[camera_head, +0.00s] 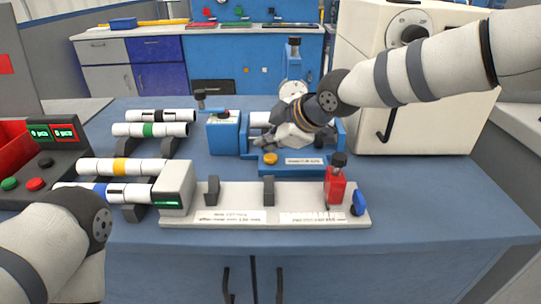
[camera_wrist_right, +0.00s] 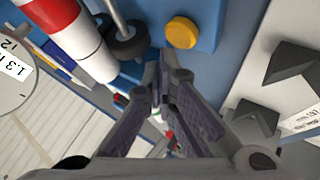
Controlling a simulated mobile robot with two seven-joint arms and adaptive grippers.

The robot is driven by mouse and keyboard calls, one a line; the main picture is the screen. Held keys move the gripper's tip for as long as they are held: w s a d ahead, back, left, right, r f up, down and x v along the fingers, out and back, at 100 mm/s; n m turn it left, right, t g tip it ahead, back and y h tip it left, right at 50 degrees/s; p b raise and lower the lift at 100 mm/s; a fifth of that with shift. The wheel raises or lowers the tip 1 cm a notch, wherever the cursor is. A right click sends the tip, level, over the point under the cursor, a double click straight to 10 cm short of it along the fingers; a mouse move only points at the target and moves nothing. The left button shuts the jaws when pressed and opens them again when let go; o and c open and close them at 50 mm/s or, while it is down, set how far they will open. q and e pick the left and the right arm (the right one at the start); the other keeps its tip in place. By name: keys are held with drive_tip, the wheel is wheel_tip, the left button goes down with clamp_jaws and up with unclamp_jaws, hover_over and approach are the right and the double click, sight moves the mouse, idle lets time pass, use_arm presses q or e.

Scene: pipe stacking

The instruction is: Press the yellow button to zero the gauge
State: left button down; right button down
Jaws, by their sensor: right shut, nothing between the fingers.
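The yellow button (camera_head: 270,158) sits on the front of a blue device (camera_head: 300,168) in the middle of the table. It also shows in the right wrist view (camera_wrist_right: 181,32), just beyond my fingertips and a little to their right. My right gripper (camera_head: 265,142) is shut and empty, apart from the button and close behind it in the head view. Its closed fingers show in the wrist view (camera_wrist_right: 167,62). A round white gauge (camera_head: 293,90) stands behind the gripper, and part of its dial shows in the wrist view (camera_wrist_right: 14,72). My left gripper is out of view.
White pipes with coloured bands (camera_head: 150,130) rest on racks at the left. A white cabinet (camera_head: 430,120) stands at the back right. The table's right front is clear.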

sight(268, 158)
drive_tip(key=shift+f, duration=0.45)
drive_tip(key=shift+f, duration=0.5)
idle(0.6)
drive_tip(key=shift+r, duration=0.1)
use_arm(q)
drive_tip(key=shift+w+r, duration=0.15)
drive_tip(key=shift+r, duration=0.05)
use_arm(e)
drive_tip(key=shift+r, duration=0.8)
drive_tip(key=shift+r+p, duration=0.65)
drive_tip(key=shift+r, duration=1.95)
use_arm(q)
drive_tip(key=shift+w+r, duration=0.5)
use_arm(e)
drive_tip(key=shift+f, duration=0.15)
